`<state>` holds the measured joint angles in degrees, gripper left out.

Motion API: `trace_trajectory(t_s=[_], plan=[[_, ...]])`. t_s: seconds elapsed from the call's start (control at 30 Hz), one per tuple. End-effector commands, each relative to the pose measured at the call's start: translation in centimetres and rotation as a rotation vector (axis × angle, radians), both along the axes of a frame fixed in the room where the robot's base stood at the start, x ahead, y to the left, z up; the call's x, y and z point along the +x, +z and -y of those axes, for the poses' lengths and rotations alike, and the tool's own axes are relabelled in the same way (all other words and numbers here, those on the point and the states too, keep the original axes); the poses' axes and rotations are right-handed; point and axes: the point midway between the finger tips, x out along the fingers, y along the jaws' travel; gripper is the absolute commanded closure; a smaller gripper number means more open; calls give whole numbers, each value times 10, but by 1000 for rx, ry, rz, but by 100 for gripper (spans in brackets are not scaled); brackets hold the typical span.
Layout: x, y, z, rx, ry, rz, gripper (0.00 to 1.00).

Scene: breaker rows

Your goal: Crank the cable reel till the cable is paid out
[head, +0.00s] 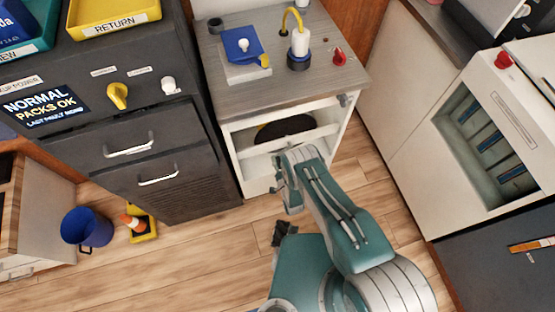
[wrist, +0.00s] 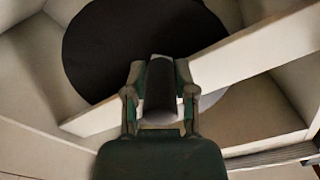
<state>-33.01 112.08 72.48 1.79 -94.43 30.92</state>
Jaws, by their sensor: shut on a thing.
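The cable reel shows as a large black disc (head: 287,127) inside the open white cabinet under the grey counter. It also fills the upper middle of the wrist view (wrist: 105,45). A pale bar (wrist: 250,52) crosses in front of it. My gripper (wrist: 160,88) is at the disc's lower right edge in the wrist view. Its two fingers are shut on a dark, rounded crank handle (wrist: 159,84). In the head view my arm hides the fingertips and handle. A yellow edge, possibly cable, shows at the disc's left; I cannot tell how much is wound.
The cabinet's side walls and bar (head: 320,133) close in around my gripper. A dark drawer unit (head: 165,187) stands left, a pale cabinet (head: 400,100) right. A blue bucket (head: 82,228) and a yellow holder (head: 146,236) stand on the floor at left.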

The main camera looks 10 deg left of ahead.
Motion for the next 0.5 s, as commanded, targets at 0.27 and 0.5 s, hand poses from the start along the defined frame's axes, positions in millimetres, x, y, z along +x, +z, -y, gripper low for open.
trace_trajectory(t_s=[0.27,0.5], plan=[[5,-5,1,-97,8,69,100],[12,-14,12,-270,10,173,100]])
